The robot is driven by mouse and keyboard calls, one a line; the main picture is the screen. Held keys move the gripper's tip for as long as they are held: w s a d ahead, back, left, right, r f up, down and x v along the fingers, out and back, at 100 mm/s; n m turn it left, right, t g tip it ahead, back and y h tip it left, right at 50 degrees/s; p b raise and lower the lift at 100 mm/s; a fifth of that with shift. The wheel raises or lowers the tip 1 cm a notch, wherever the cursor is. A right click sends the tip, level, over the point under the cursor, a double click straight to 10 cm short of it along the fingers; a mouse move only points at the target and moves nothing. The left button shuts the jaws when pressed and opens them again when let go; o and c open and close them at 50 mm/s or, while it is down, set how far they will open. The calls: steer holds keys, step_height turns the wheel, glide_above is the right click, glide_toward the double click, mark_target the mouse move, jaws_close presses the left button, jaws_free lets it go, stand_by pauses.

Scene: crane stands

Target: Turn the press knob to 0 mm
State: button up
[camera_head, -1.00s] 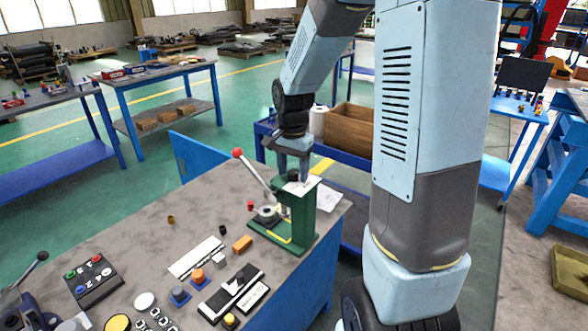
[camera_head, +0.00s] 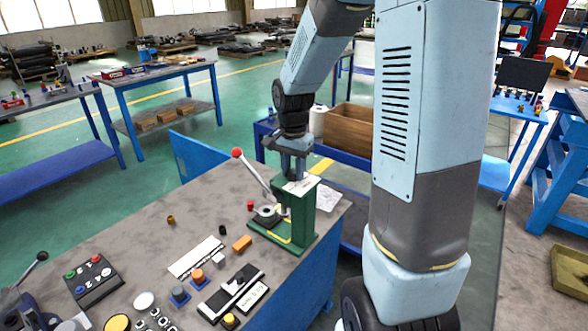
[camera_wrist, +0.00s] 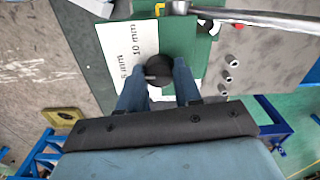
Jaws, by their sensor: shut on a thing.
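The green press (camera_head: 302,222) stands at the far right corner of the workbench, with its lever and red ball (camera_head: 237,153) leaning up to the left. My gripper (camera_head: 297,178) points straight down onto the top of the press. In the wrist view, the round black press knob (camera_wrist: 159,68) sits between my two fingertips (camera_wrist: 159,78), which are shut on it. A white scale plate (camera_wrist: 118,45) beside the knob reads "5 mm" and "10 mm"; no 0 mm mark shows. A small light mark on the knob's edge lies toward the "5 mm" side. In the head view the knob is hidden.
The press lever (camera_wrist: 260,18) crosses the top right of the wrist view. On the bench are an orange block (camera_head: 242,243), a white strip (camera_head: 195,257) and a button box (camera_head: 94,276). A blue cart with a brown box (camera_head: 348,128) stands behind the press.

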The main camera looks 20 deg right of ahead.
mark_target(292, 171)
steer(key=shift+w+a+r+n, duration=0.1)
steer(key=shift+a+n, duration=0.05)
steer(key=shift+n, duration=0.35)
steer(key=n, duration=1.1)
stand_by(0.4)
stand_by(0.3)
steer(key=o, duration=1)
steer(key=shift+o, duration=0.2)
step_height(292, 171, up, 14)
steer(key=shift+f, duration=0.2)
